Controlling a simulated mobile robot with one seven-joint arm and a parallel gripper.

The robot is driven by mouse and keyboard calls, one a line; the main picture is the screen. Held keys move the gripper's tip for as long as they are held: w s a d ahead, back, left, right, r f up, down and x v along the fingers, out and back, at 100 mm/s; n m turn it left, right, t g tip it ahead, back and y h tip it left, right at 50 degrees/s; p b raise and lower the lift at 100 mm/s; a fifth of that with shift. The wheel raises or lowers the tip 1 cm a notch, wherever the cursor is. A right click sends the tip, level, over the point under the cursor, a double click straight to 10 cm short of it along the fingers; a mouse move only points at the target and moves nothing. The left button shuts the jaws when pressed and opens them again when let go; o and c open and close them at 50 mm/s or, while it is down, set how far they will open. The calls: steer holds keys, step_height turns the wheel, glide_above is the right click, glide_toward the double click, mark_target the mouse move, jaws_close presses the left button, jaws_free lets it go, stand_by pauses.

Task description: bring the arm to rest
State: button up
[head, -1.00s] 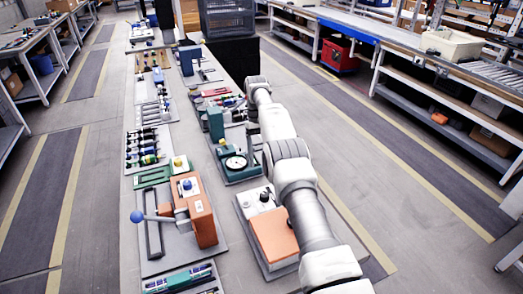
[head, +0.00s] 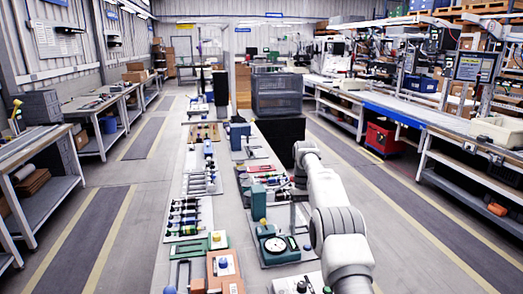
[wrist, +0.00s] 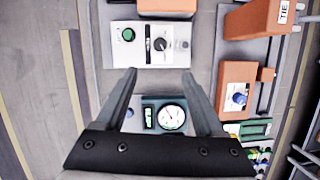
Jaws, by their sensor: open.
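My gripper (wrist: 160,76) is open in the wrist view, with its two dark fingers spread wide and nothing between the tips. It hangs over the bench, pointing down. Below the fingers is a green gauge unit (wrist: 165,116) with a round white dial. Above the fingertips in that view is a white box (wrist: 147,44) with a green button and a dark knob. In the head view my arm (head: 335,215) reaches forward along the right side of the bench. The gripper itself is hard to make out there, and I see no clear contact.
The gauge unit also shows in the head view (head: 278,245). Rows of screwdrivers (head: 186,215) lie on the bench's left side. Orange blocks (wrist: 237,88) stand right in the wrist view. A dark crate (head: 276,95) stands at the far end. Floor aisles flank the bench.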

steer(key=s+r+t, duration=0.2)
steer(key=s+r, duration=0.5)
steer(key=r, duration=0.4)
steer(key=s+r+t, duration=0.3)
steer(key=s+r, duration=0.4)
steer(key=r, duration=0.4)
steer(key=s+r+m+t, duration=0.1)
steer(key=s+t, duration=0.1)
steer(key=s, duration=1.2)
steer(key=s+f+t, duration=0.2)
steer(key=s+f, duration=0.4)
steer(key=s, duration=0.5)
steer(key=shift+s, duration=0.3)
